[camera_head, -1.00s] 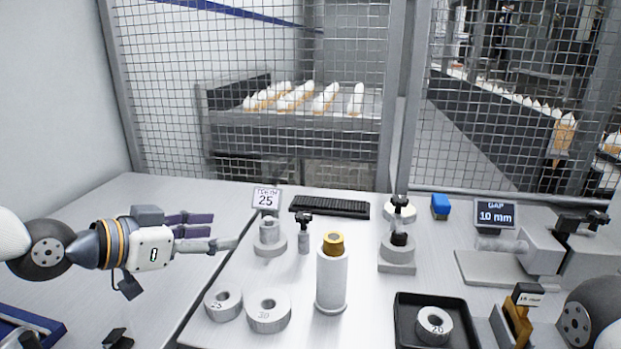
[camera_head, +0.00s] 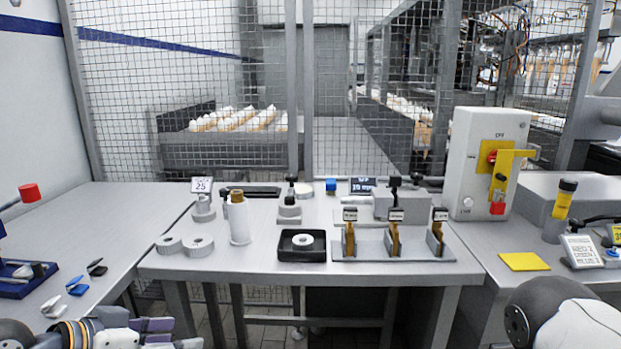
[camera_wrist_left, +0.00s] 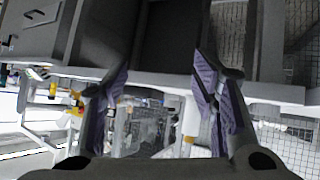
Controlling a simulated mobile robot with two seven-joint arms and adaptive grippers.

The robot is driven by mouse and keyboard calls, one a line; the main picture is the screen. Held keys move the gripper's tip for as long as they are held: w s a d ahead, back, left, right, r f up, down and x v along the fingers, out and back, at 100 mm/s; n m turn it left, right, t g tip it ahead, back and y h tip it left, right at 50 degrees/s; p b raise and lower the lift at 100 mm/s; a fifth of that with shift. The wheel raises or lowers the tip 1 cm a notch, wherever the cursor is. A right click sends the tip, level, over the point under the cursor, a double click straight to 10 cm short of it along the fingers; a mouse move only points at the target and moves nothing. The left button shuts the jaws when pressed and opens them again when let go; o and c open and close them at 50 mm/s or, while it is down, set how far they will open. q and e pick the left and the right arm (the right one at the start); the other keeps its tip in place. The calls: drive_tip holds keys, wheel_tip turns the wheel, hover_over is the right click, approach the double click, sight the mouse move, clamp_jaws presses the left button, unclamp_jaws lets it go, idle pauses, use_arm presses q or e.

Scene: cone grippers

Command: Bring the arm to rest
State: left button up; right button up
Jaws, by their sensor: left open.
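My left gripper (camera_head: 178,334) shows at the bottom left edge of the head view, partly cut off. It is low, in front of the tables and apart from everything on them. In the left wrist view its two purple-padded fingers (camera_wrist_left: 163,78) stand wide apart with nothing between them. Part of my right arm (camera_head: 565,315) shows at the bottom right of the head view; its gripper is out of the picture.
The middle table (camera_head: 215,265) holds grey rings (camera_head: 199,245), a white cylinder (camera_head: 239,222), a black tray (camera_head: 302,256) and a rack of gauges (camera_head: 350,256). A switch box (camera_head: 478,160) stands right. A mesh fence (camera_head: 190,90) closes the back.

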use_arm(q)
drive_tip(key=s+d+f+n+g+y, duration=0.1)
drive_tip(key=s+f+n+g+y, duration=0.35)
drive_tip(key=s+f, duration=1.2)
drive_tip(key=s+a+f+g, duration=0.1)
drive_tip(key=s+f+g, duration=0.2)
drive_tip(key=s, duration=0.7)
drive_tip(key=s+a+f+g+y, duration=0.1)
drive_tip(key=s+f+g, duration=0.2)
drive_tip(key=s, duration=0.6)
drive_tip(key=shift+s+a+f+g, duration=0.2)
drive_tip(key=shift+s+f+g, duration=0.15)
drive_tip(key=shift+f, duration=0.05)
drive_tip(key=shift+y, duration=0.25)
